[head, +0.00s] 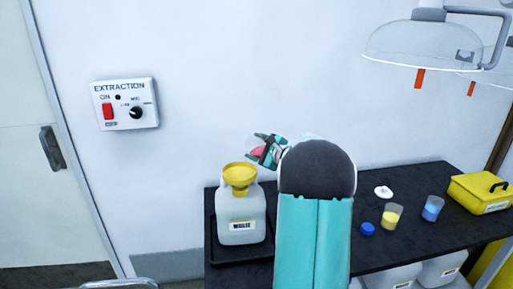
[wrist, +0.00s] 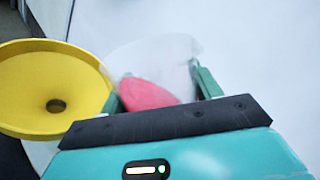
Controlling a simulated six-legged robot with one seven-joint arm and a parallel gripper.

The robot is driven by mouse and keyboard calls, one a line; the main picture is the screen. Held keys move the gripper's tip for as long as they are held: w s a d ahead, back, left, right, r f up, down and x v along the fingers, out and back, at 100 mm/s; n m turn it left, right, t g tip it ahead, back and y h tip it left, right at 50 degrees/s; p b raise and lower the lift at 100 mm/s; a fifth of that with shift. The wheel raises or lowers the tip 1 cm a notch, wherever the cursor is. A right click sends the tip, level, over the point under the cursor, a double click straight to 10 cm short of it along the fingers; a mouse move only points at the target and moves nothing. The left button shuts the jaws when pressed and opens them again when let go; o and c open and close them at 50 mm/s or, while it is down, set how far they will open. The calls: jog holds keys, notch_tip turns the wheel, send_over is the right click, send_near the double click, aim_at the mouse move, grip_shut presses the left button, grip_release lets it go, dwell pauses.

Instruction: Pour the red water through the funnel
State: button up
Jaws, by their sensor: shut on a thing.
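A yellow funnel (head: 240,176) sits in the top of a white waste jug (head: 240,215), which stands in a black tray on the bench. In the wrist view the funnel (wrist: 52,92) is at the left, its bowl empty with a dark hole in the middle. My gripper (head: 268,150) is shut on a clear beaker (wrist: 160,60) holding red water (wrist: 148,94). The beaker is tilted, above and to the right of the funnel in the head view. In the wrist view its rim overlaps the funnel's right edge. No stream of water is visible. My arm hides part of the bench.
On the black bench (head: 445,195) at right stand a beaker of yellow liquid (head: 391,217), a beaker of blue liquid (head: 432,208), a blue cap (head: 367,229), a white lid (head: 383,192) and a yellow box (head: 483,194). Extraction hoods (head: 425,45) hang above right.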

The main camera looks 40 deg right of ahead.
jog(key=shift+n, duration=0.5)
jog(key=shift+n, duration=0.5)
jog(key=shift+a+r, duration=0.1)
jog(key=shift+a, duration=0.05)
jog(key=shift+a+n+h, duration=0.1)
jog(key=shift+n+h, duration=0.2)
jog(key=shift+n, duration=0.6)
jog(key=shift+a+r+n, duration=0.1)
jog(key=shift+a+n, duration=0.05)
jog(key=shift+n, duration=0.45)
